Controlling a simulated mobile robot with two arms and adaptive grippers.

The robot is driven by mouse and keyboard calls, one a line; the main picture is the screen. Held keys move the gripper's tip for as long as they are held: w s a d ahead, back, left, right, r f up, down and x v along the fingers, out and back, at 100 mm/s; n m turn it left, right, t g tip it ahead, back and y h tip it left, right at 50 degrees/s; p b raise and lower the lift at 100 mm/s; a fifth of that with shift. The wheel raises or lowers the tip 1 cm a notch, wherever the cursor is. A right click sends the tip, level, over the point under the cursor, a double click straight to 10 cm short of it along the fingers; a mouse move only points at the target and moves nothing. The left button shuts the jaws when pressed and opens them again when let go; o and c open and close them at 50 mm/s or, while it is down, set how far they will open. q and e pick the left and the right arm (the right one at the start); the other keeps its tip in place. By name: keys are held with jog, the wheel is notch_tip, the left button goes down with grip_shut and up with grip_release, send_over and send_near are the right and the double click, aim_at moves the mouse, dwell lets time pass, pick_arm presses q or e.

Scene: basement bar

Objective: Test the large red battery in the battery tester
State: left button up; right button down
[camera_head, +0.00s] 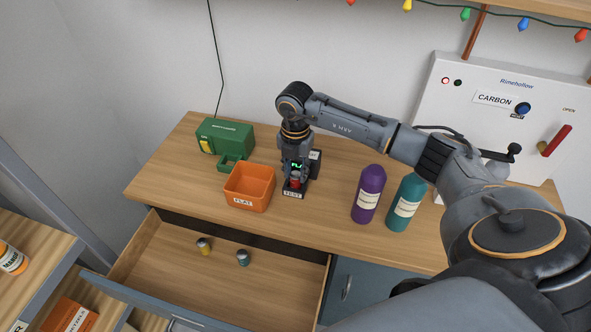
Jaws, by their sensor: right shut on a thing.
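The large red battery (295,183) stands upright at the battery tester (293,195), which has a black base with a TEST label. A small dark display with a green trace shows just above the battery. My right gripper (296,174) reaches down from above and is shut on the red battery. Its fingers hide the battery's upper part and much of the tester. I cannot tell whether the battery touches the tester's contacts. My left gripper is not in view.
An orange bin (264,204) labelled FLAT and a green case (225,136) stand left of the tester. Purple (368,195) and teal (405,203) bottles stand right. Below, an open drawer (215,290) holds a yellow battery (204,247) and a teal battery (243,258).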

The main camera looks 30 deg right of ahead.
jog(key=c, duration=0.9)
grip_release()
notch_tip(320, 180, up, 12)
jog(key=shift+s+f, duration=0.1)
